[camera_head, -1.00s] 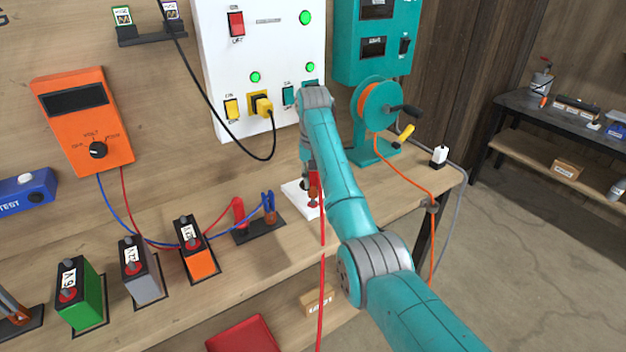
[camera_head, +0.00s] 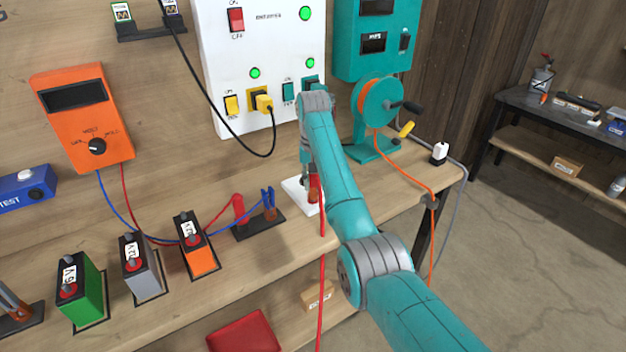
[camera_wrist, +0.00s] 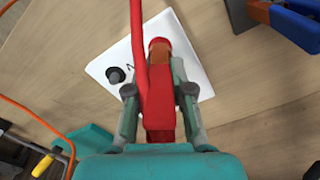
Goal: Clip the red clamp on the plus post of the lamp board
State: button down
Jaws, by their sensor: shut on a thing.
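The white lamp board (camera_head: 294,192) lies on the workbench, mostly hidden behind my arm in the head view. In the wrist view the board (camera_wrist: 188,32) lies under my gripper, with a black post (camera_wrist: 116,75) on its left part. My gripper (camera_wrist: 160,95) is shut on the red clamp (camera_wrist: 158,110), whose red lead runs up out of the picture. The clamp's orange-brown jaw end is over a red round part (camera_wrist: 159,43) of the board. Whether the jaws touch or grip that part cannot be told. In the head view the clamp (camera_head: 314,190) is partly hidden.
Left of the board a dark holder carries blue and red test clips (camera_head: 268,205). Batteries (camera_head: 197,250) stand further left. A teal reel (camera_head: 380,105) with orange cord stands to the right. A white panel (camera_head: 260,60) rises behind.

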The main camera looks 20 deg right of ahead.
jog(key=shift+f, duration=0.65)
jog(key=c, duration=0.9)
grip_release()
jog(key=shift+c, duration=0.2)
jog(key=shift+r, duration=0.1)
